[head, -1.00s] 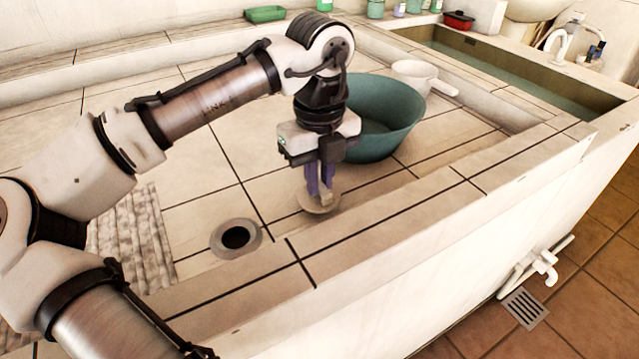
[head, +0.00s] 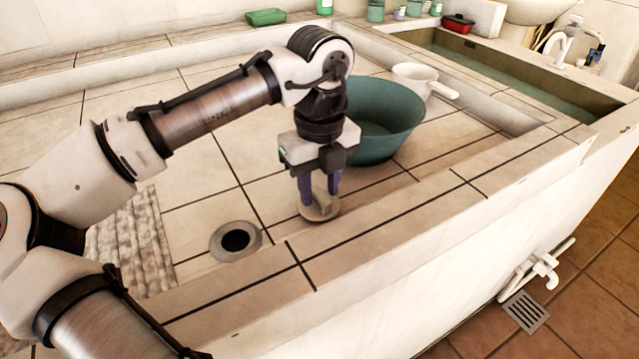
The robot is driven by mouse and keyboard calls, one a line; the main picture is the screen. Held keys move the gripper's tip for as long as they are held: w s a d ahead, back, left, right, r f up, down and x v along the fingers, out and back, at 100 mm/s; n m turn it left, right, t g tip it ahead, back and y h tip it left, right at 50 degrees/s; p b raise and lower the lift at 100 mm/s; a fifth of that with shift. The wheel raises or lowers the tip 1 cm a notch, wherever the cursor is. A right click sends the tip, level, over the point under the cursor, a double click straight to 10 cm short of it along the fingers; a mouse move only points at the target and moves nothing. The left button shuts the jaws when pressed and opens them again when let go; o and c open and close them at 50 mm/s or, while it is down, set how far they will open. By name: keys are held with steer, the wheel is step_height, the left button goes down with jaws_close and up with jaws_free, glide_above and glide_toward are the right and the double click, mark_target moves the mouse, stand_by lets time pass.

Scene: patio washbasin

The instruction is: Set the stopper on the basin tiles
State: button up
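The stopper (head: 321,210) is a round, beige-grey disc with an upright grip. It rests on the basin tiles (head: 205,215), to the right of the drain hole (head: 235,240) and close to the front ledge. My gripper (head: 320,194) points down just over it. Its two purple fingers are spread apart, one on each side of the stopper's grip, with a gap visible between them. Whether a fingertip still touches the stopper is too small to tell.
A green tub (head: 385,125) stands just behind and right of my gripper, with a white dipper (head: 422,80) beyond it. A ribbed washboard area (head: 130,240) lies left of the drain. The raised front ledge (head: 400,215) borders the tiles. A water-filled trough (head: 500,75) is at back right.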

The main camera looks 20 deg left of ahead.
mark_target(319, 193)
step_height(319, 193, up, 12)
steer(key=p, duration=0.3)
